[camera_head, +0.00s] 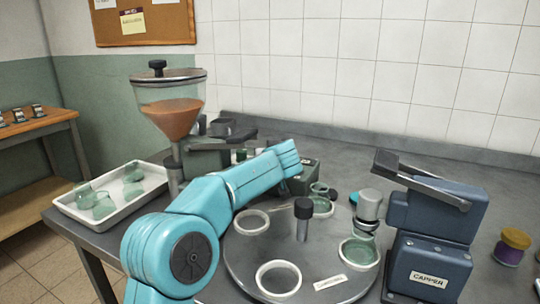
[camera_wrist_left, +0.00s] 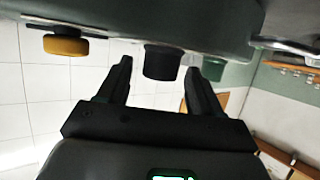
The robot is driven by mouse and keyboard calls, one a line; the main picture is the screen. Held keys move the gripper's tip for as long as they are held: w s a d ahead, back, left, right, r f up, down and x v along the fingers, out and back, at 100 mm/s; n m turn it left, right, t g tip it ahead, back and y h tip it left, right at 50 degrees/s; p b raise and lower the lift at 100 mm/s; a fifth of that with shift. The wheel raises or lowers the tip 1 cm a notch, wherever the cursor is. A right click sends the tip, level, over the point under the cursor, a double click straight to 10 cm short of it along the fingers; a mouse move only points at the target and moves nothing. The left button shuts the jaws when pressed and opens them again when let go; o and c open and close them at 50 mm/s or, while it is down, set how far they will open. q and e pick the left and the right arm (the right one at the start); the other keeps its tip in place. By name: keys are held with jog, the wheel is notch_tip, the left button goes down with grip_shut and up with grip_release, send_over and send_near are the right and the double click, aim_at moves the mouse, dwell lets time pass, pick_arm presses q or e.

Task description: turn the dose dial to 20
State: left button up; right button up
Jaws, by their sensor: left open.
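The filler's glass hopper (camera_head: 172,118), with orange contents and a black lid knob, stands at the back left of the table. Its grey-green body (camera_head: 205,158) is partly behind my teal left arm. My left gripper (camera_wrist_left: 158,66) shows only in the left wrist view, which looks upside down. It is open and empty. A black round knob (camera_wrist_left: 163,62) lies between its fingertips in the picture; contact cannot be told. A yellow knob-like part (camera_wrist_left: 65,45) is to its left. No dial numbers can be read, so I cannot tell the setting. My right gripper is not in view.
A turntable (camera_head: 240,262) with white rings and a black-topped post stands in front. The blue capper (camera_head: 430,265) is to its right. A white tray (camera_head: 75,212) holds green jars at left. A purple jar with a yellow lid (camera_head: 512,246) stands far right.

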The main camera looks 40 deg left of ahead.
pick_arm(q)
jog(key=shift+w+a+f, duration=0.3)
jog(key=shift+w+a, duration=0.1)
jog(key=shift+a, duration=0.1)
jog(key=shift+c, duration=0.3)
